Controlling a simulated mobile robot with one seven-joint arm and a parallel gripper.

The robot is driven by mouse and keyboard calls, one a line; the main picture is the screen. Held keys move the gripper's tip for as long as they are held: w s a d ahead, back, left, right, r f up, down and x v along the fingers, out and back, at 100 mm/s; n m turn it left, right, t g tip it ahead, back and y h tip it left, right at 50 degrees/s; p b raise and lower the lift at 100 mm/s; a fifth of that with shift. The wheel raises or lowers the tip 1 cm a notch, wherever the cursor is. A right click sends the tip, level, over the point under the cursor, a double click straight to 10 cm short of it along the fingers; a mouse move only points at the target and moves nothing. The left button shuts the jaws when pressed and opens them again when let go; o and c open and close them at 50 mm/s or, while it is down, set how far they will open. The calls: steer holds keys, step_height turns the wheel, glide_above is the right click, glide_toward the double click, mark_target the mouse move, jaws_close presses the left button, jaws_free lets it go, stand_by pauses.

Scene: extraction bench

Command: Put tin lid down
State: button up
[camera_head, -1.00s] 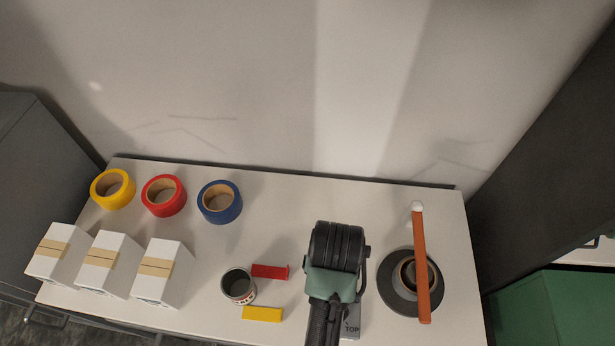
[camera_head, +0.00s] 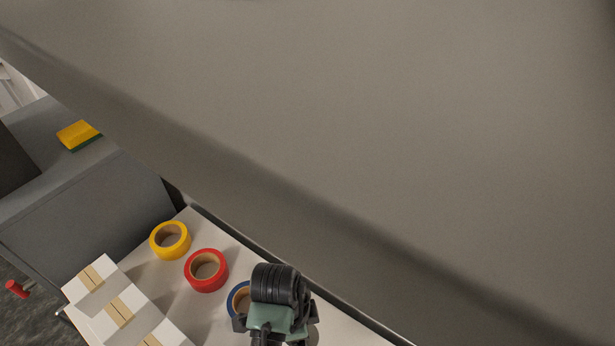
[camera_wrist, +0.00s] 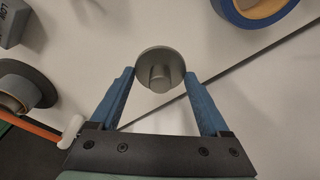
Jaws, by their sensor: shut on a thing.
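The tin lid (camera_wrist: 160,72) is a round grey metal disc with a raised knob, seen in the wrist view between my gripper's blue fingertips. My gripper (camera_wrist: 160,78) is shut on it, with a finger on each side of its rim. The pale bench top shows below; I cannot tell how far the lid is above it. In the head view, my wrist hides the fingers and the lid. The tin is in neither view now.
A blue tape roll (camera_head: 239,298) is partly hidden behind my wrist. Red (camera_head: 206,270) and yellow (camera_head: 170,240) rolls stand left of it, near white boxes (camera_head: 120,312). The wrist view shows a dark roll (camera_wrist: 22,84), an orange rod (camera_wrist: 38,131) and a grey block (camera_wrist: 12,22).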

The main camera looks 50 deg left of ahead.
step_height(320, 180, down, 2)
steer(key=shift+s, duration=0.15)
steer(key=shift+f+p, duration=0.3)
steer(key=shift+f, duration=1.85)
steer(key=shift+f, duration=0.1)
steer(key=o, duration=1.2)
steer(key=shift+c, duration=0.2)
steer(key=r, duration=0.4)
steer(key=s+r, duration=0.1)
steer(key=r, duration=0.3)
steer(key=a+r, duration=0.1)
steer(key=r, duration=0.3)
steer(key=shift+s+b, duration=0.15)
steer(key=shift+b, duration=0.25)
steer(key=shift+s, duration=0.1)
